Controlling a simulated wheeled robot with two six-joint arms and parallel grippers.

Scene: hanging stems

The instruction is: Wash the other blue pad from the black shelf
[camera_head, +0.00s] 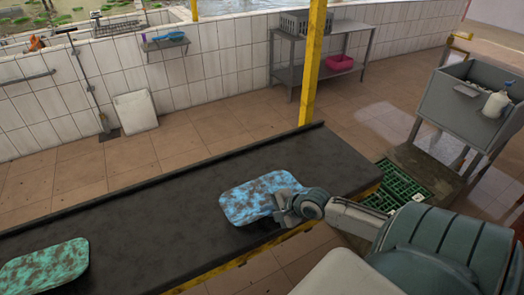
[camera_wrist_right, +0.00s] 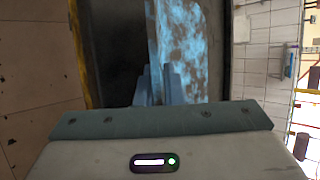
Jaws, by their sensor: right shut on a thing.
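A blue pad (camera_head: 260,197) with brown dirty patches is at the right part of the black shelf (camera_head: 150,200) in the head view. My right gripper (camera_head: 284,207) is shut on the pad's near right edge. In the right wrist view the blue pad (camera_wrist_right: 182,45) stretches away from between the fingers of my right gripper (camera_wrist_right: 165,85). I cannot tell whether the pad rests on the shelf or is slightly lifted. A dirty green pad (camera_head: 45,268) lies at the shelf's left end. My left gripper is out of view.
A grey sink (camera_head: 465,105) with a white bottle (camera_head: 495,104) stands at the right. A green crate (camera_head: 398,195) is on the floor beyond the shelf's right end. A yellow post (camera_head: 312,65) rises behind the shelf. A metal table (camera_head: 345,27) stands by the tiled wall.

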